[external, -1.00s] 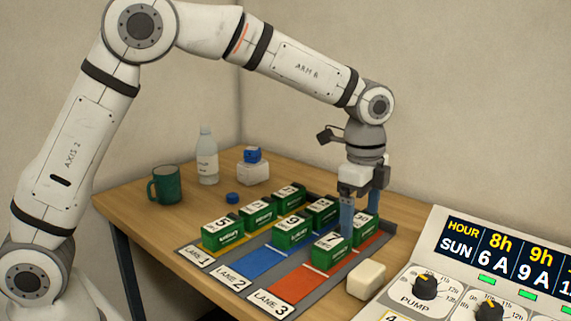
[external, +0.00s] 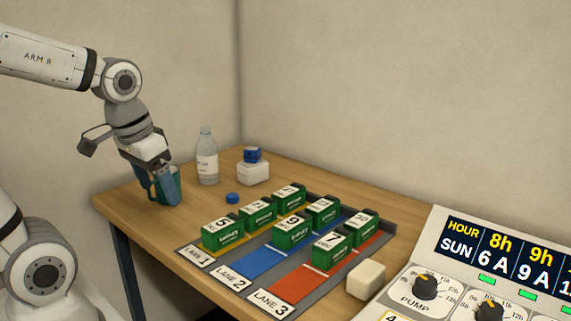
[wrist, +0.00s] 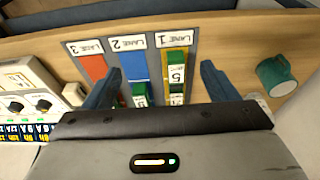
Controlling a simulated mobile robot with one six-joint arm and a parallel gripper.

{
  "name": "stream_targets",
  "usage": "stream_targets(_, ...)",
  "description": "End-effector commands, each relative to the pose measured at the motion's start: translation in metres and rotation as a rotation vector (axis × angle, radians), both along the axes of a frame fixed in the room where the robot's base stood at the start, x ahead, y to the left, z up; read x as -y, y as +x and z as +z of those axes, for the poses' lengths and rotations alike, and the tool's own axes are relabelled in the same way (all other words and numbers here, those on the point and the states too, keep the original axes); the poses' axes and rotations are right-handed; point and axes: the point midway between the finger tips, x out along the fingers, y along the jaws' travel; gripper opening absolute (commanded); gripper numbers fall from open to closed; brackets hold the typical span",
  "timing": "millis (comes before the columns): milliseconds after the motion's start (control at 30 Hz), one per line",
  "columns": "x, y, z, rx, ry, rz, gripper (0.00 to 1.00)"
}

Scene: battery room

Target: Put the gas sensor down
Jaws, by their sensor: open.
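My gripper (external: 162,197) is open at the left end of the table, in front of the green mug (external: 157,188) and partly hiding it. In the wrist view nothing is held between the two blue fingers (wrist: 161,70). I cannot make out which thing is the gas sensor. A blue device (external: 252,154) sits on a white block (external: 253,174) at the back, and a plain white block (external: 366,279) lies right of lane 3. Green numbered battery boxes stand on the lane mat, including box 7 (external: 331,252) at the front of lane 3.
A clear bottle (external: 207,160) stands behind the mug, with a small blue cap (external: 233,198) nearer the mat. A control panel (external: 500,262) fills the lower right. Bare wood (external: 160,225) lies between the mug and the mat.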

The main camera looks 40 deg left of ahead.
Motion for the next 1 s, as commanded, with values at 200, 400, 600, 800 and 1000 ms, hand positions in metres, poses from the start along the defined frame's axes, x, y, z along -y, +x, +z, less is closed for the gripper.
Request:
stream_targets(200,0.000,0.000,0.000,0.000,-0.001,0.003,0.62)
stream_targets(400,0.000,0.000,0.000,0.000,0.000,0.001,0.56)
stream_targets(600,-0.001,0.003,-0.006,-0.021,0.045,-0.052,0.56)
stream_targets(800,-0.008,0.027,-0.034,-0.128,0.347,-0.422,0.56)
stream_targets(1000,0.009,0.083,-0.057,-0.216,0.774,-0.960,0.56)
